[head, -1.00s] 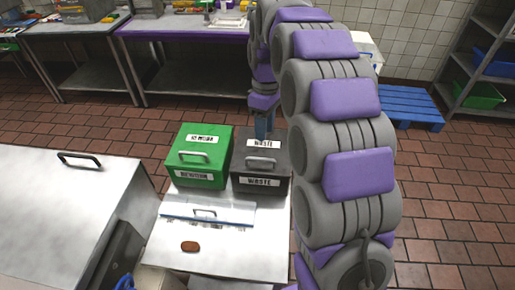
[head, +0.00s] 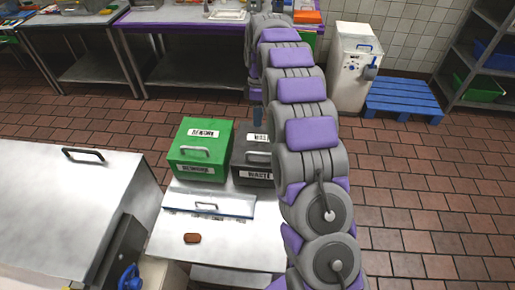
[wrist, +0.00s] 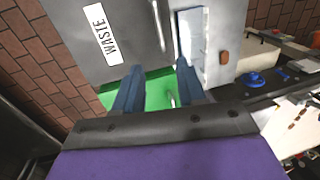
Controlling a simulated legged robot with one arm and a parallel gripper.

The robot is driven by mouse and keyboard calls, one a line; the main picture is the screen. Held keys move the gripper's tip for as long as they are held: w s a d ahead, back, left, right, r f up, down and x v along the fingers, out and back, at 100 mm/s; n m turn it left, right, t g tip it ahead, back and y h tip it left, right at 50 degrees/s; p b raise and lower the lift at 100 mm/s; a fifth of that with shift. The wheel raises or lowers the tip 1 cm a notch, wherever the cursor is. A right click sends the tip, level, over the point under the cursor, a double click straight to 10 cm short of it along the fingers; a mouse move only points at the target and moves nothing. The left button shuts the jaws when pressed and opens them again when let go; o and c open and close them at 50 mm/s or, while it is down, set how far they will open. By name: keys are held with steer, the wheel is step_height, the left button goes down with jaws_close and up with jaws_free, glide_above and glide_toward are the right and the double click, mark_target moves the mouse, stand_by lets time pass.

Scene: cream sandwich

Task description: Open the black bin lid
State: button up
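The black bin (head: 254,176), marked WASTE, stands on the metal table beside the green bin, and my arm covers its right side. Its lid looks shut in the head view. In the wrist view the black bin lid (wrist: 130,28) fills the upper middle, with its handle (wrist: 159,22) just beyond my fingertips. My gripper (wrist: 160,67) is open and empty, its two blue fingers apart. The fingers show above the lid, and I cannot tell the exact gap.
The green bin (head: 200,165) stands left of the black bin. A clear-lidded tray (head: 208,204) and a brown patty (head: 192,238) lie in front on the table. A large metal appliance (head: 70,215) is at left. Floor is open at right.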

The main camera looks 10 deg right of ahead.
steer(key=s+f, duration=0.1)
steer(key=f, duration=0.3)
steer(key=f+b, duration=0.1)
steer(key=f, duration=0.4)
steer(key=s+f, duration=0.1)
steer(key=f, duration=0.3)
steer(key=shift+s+a+f+b, duration=0.3)
steer(key=shift+a+f+b, duration=0.05)
steer(key=shift+a+f, duration=0.05)
steer(key=shift+c, duration=0.5)
jaws_close()
